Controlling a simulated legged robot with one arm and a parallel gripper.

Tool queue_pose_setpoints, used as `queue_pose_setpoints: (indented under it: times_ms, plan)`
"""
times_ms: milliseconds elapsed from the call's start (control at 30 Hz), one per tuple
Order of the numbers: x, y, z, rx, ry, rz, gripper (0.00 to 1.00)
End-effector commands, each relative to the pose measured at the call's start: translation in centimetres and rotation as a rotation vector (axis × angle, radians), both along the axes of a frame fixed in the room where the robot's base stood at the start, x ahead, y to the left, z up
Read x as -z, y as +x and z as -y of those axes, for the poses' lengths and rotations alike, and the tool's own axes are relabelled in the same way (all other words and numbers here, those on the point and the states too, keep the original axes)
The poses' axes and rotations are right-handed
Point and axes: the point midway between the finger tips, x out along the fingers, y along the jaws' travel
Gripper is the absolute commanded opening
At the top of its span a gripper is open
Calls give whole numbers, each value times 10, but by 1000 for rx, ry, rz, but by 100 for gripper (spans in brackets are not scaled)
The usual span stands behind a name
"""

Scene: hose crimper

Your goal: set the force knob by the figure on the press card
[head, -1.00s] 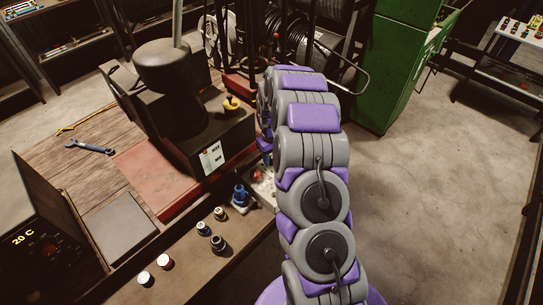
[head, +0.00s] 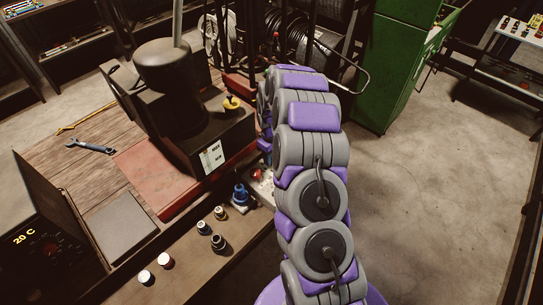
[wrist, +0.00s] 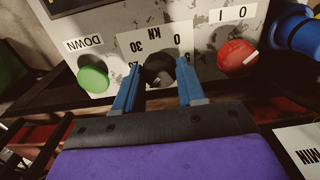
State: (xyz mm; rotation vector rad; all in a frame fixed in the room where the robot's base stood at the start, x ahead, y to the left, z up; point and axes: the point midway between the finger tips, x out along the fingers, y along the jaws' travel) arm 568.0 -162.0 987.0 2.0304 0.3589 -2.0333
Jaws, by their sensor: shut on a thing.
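In the wrist view, the dark round force knob (wrist: 159,69) sits on a worn pale panel (wrist: 205,38), under an upside-down scale marked 0, KN and 30. My gripper (wrist: 158,76) has its blue fingers on either side of the knob and is shut on it. A light mark shows on the knob, but the exact setting is unclear. In the head view, a white card (head: 212,157) is fixed on the dark press (head: 185,120); its print is too small to read. A card edge reading MIN (wrist: 304,152) shows in the wrist view. My arm hides the gripper in the head view.
Beside the knob are a green DOWN button (wrist: 93,79), a red I/O switch (wrist: 237,57) and a blue fitting (wrist: 298,32). Several small fittings (head: 219,243) stand on the bench front. A wrench (head: 90,146) lies behind. The floor at right is clear.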

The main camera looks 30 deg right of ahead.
Motion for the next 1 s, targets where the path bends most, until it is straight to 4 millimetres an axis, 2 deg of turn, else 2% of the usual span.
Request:
queue_pose_setpoints:
  times_ms: [33, 67, 300, 533, 667, 867, 1000]
  plan:
    - [-2, 3, 1, 0, -3, 11, 9]
    - [-2, 3, 1, 1, -3, 11, 42]
    - [-1, 1, 0, 1, -1, 6, 65]
    - [-1, 0, 0, 1, -1, 4, 65]
    - [-9, 1, 0, 1, -1, 6, 65]
    - [-43, 1, 1, 1, -1, 6, 65]
    - [-76, 2, 1, 1, -3, 11, 65]
